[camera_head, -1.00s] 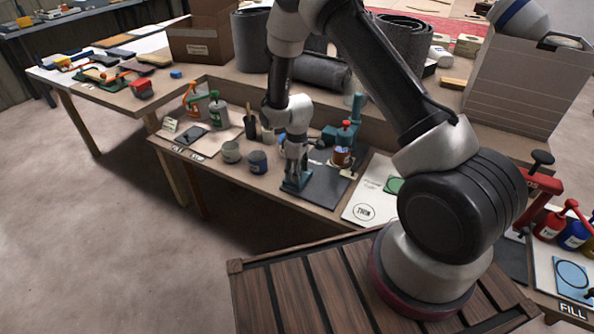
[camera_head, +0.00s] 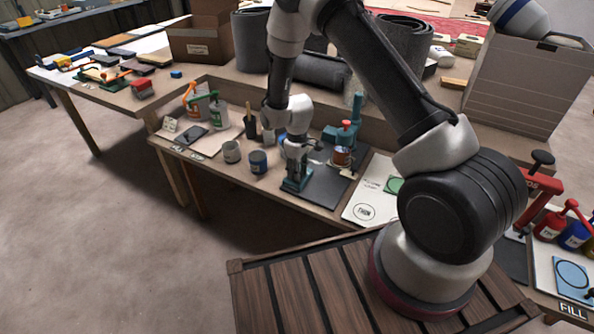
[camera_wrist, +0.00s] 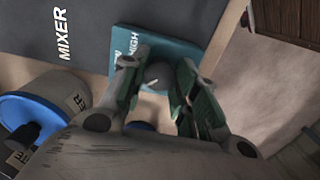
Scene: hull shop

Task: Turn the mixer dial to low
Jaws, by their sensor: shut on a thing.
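The mixer's teal control box (camera_head: 296,184) stands at the front of the dark mixer mat (camera_head: 325,190). In the wrist view, the box's teal top (camera_wrist: 185,50) shows the word HIGH and part of another label, partly covered by a finger. The dark round dial (camera_wrist: 158,74) sits between my fingers, with a small pale mark on its rim. My gripper (camera_wrist: 157,70) is shut on the dial from above; it also shows in the head view (camera_head: 296,168). My fingers hide parts of the dial and scale, so its exact setting cannot be read.
The teal mixer stand (camera_head: 345,134) with a red top rises behind the box. A white THIN card (camera_head: 366,208) lies to the right. Open floor lies in front.

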